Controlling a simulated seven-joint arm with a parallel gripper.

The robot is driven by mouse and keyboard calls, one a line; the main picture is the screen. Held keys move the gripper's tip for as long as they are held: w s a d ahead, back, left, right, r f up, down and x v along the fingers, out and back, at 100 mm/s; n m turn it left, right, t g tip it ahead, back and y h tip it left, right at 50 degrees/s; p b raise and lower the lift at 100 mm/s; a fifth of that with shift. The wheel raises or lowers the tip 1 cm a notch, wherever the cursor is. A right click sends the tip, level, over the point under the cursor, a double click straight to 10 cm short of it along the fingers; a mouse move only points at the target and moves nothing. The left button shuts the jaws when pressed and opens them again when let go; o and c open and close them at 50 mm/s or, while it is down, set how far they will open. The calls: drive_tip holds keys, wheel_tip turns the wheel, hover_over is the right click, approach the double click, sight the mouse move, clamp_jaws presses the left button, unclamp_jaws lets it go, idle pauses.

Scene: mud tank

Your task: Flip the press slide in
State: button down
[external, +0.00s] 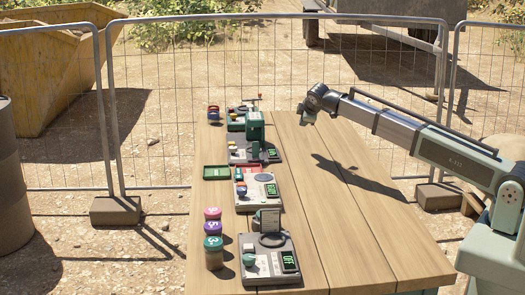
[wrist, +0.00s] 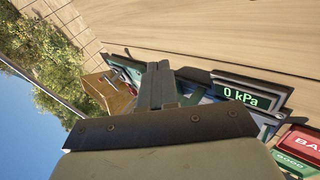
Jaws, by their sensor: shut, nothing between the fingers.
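The press appears to be the grey-based station with a green upright (external: 255,128) and a small green display (external: 273,155), in the back half of the table. In the wrist view a display reading 0 kPa (wrist: 245,97) lies just right of my fingers. I cannot make out the press slide or its position; my fingers hide part of the station there. My gripper (external: 305,118) is raised above the table, to the right of the press and apart from it. Its fingers, seen in the wrist view (wrist: 158,70), are together and empty.
More stations stand in front, one with a round plate (external: 264,180) and one with an OFF display (external: 289,261). Stacked jars (external: 213,240) and a green tray (external: 216,172) stand left. BAD and GOOD labels (wrist: 302,142) show at right. The table's right side is clear.

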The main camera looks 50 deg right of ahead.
drive_tip(key=s+a+r+y, duration=0.2)
drive_tip(key=a, duration=1.1)
drive_tip(key=s+a+r+y, duration=0.2)
drive_tip(key=s+a+r, duration=0.1)
drive_tip(key=a, duration=0.9)
drive_tip(key=shift+s+a, duration=0.2)
drive_tip(key=shift+a, duration=0.2)
approach(254, 149)
drive_tip(key=f, duration=0.1)
drive_tip(key=a+f, duration=0.1)
drive_tip(key=f, duration=0.1)
drive_tip(key=a+f, duration=0.1)
drive_tip(key=shift+w+a+f, duration=0.15)
drive_tip(key=shift+a+f, duration=0.1)
drive_tip(key=shift+f, duration=0.1)
drive_tip(key=shift+w+d+r, duration=0.2)
drive_tip(key=shift+w+d, duration=0.6)
drive_tip(key=shift+d, duration=0.05)
drive_tip(key=shift+w+d, duration=0.45)
drive_tip(key=shift+d, duration=0.05)
drive_tip(key=shift+w+d, duration=0.1)
